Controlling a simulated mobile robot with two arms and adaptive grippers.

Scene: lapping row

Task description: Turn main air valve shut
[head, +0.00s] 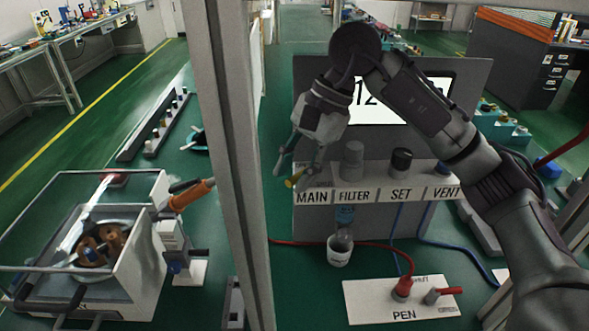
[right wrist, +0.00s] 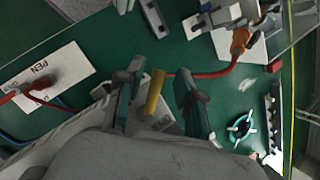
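The main air valve shows as a short yellow lever (head: 292,182) just above the MAIN label (head: 312,198) at the left end of the grey air panel. In the right wrist view the yellow lever (right wrist: 154,92) stands between the two dark fingers. My right gripper (head: 298,174) is open at the lever, with a finger on each side. A gap shows between the lever and the right finger; whether the left finger touches it I cannot tell. The gripper (right wrist: 158,90) hides much of the valve body. My left gripper is not in view.
Right of the lever are the FILTER unit (head: 352,160), a black SET knob (head: 401,161) and the VENT fitting (head: 443,167). A white PEN plate (head: 370,302) with a red hose lies in front. A grey post (head: 228,150) stands close on the left, beside an open-topped machine (head: 130,285).

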